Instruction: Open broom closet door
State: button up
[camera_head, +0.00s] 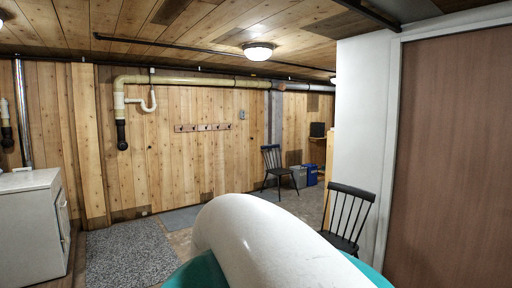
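A flat brown door (456,160) in a white frame stands at the right edge of the view. It looks shut; no handle shows on the part in view. The pine plank wall (190,165) at the back has thin vertical lines, and I cannot tell whether one marks another door. No label shows which door is the broom closet's. My white and teal arm fills the bottom middle. My gripper is not in view.
A dark spindle chair (347,212) stands by the white wall (360,120), left of the brown door. Another chair (277,165) and blue bins (311,174) stand farther back. A white cabinet (28,225) is at left. A grey speckled rug (128,255) lies on open floor.

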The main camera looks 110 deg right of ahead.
aim_at(233, 139)
jog(key=z, duration=3.4)
jog(key=u, duration=0.45)
jog(key=i+l+u, duration=0.1)
jog(key=i+u, duration=0.2)
jog(key=i, duration=1)
jog(key=i+u, duration=0.1)
jog(key=i, duration=1.65)
jog(key=i+z, duration=0.15)
jog(key=i, duration=0.45)
jog(key=i+j+z, duration=0.1)
jog(key=i, duration=0.45)
jog(key=i+j+z, duration=0.15)
jog(key=i, duration=0.45)
jog(key=i+l+z, duration=0.2)
jog(key=i+z, duration=0.15)
jog(key=i, duration=0.3)
jog(key=i+z, duration=0.3)
jog(key=i, duration=0.4)
jog(key=i+j+z, duration=0.15)
jog(key=i+z, duration=0.2)
jog(key=i, duration=0.3)
jog(key=i+z, duration=0.2)
jog(key=i, duration=0.55)
jog(key=i+z, duration=0.2)
jog(key=i, duration=0.55)
jog(key=i+j+z, duration=0.2)
jog(key=i, duration=0.55)
